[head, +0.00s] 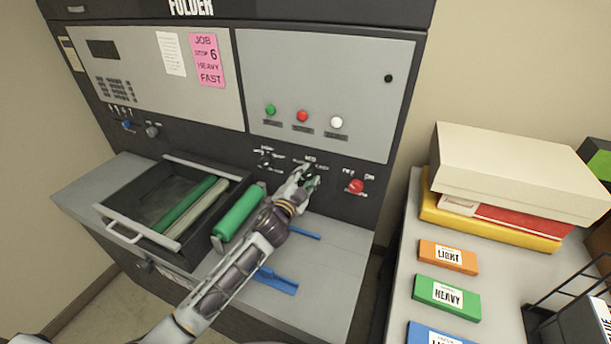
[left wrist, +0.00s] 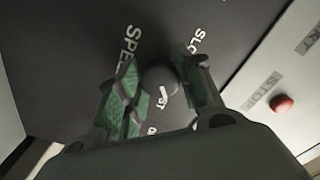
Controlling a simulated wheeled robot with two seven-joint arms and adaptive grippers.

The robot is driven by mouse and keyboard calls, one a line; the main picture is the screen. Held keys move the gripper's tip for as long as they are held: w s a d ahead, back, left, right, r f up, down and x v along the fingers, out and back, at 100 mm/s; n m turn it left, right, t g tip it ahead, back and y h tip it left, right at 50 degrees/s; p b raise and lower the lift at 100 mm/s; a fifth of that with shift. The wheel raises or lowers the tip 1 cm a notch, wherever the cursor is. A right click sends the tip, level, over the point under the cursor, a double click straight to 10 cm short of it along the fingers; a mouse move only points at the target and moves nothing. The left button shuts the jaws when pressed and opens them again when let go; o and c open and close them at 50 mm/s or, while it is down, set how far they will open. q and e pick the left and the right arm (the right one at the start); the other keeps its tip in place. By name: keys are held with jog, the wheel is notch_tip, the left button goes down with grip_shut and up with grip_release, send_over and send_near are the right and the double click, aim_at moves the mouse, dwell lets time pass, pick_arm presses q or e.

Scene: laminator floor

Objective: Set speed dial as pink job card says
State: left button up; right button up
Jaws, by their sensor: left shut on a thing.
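The pink job card (head: 207,60) is on the folder's front panel and reads "JOB", "STOP 6", "HEAVY", "FAST". The speed dial (left wrist: 158,78) is a dark round knob on the dark control strip, with "SPEED" and part of "SLOW" printed around it. Letters "ST" and a white mark show at its lower edge; I cannot tell surely where its pointer stands. My left gripper (head: 309,181) is at this dial and hides most of it in the head view. In the left wrist view its green-padded fingers (left wrist: 158,97) are closed around the dial. My right gripper is not in view.
A red knob (head: 356,186) sits just right of the gripper, another dial (head: 265,161) to its left. Green, red and white buttons (head: 302,116) are above. A tray (head: 122,213) with green rollers lies left. Light and heavy boxes (head: 446,294) are on the right table.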

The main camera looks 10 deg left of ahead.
pick_arm(q)
jog(key=shift+m, duration=1.1)
jog(key=o, duration=1)
jog(key=shift+s, duration=0.1)
jog(key=shift+s+a, duration=0.4)
jog(key=shift+s, duration=1.55)
jog(key=shift+s+a, duration=0.35)
jog(key=shift+s, duration=1.55)
jog(key=shift+s+a, duration=0.4)
jog(key=shift+s, duration=1.55)
